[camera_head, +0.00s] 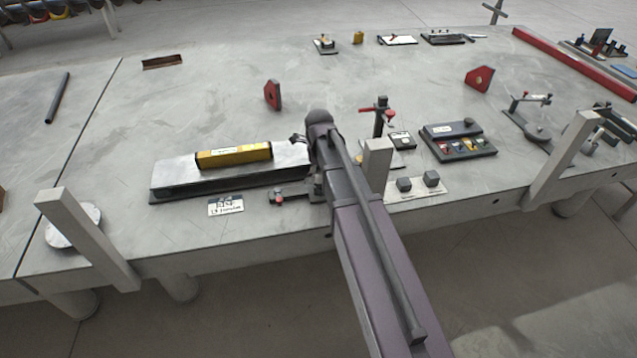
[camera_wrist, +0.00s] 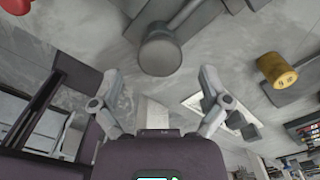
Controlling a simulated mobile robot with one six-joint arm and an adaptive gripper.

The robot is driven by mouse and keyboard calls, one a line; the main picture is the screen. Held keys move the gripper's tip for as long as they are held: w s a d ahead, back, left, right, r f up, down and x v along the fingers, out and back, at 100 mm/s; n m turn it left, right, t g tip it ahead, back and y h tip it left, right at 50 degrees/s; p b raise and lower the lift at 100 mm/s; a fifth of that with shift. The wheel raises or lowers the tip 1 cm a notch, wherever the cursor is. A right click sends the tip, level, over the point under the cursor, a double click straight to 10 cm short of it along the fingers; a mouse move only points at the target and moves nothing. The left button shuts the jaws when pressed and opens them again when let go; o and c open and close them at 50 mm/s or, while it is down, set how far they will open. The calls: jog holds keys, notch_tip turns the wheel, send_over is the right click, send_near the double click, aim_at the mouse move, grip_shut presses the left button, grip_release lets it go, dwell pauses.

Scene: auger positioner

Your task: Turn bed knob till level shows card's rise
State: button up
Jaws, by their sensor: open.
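A long grey metal bed (camera_head: 172,184) lies on the table in the head view, with a yellow level (camera_head: 233,156) along its top. Its vial reading is too small to tell. A white card (camera_head: 226,206) lies in front of the bed, its writing too small to read surely. In the wrist view my gripper (camera_wrist: 160,75) has its fingers spread and nothing between the tips. A grey round knob-like end on a shaft (camera_wrist: 160,52) appears just beyond them; I cannot tell whether it is the bed knob. My arm hides the bed's right end in the head view.
A small red-tipped fixture (camera_head: 277,196) sits at the bed's front. A red-handled clamp (camera_head: 381,112), a dark tray (camera_head: 458,141) and two grey blocks (camera_head: 417,183) stand right of my arm. Red angled blocks (camera_head: 273,95) stand behind. The table's left middle is mostly clear.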

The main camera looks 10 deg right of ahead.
jog(key=shift+f+b, duration=0.7)
jog(key=shift+f, duration=0.25)
jog(key=c, duration=1.2)
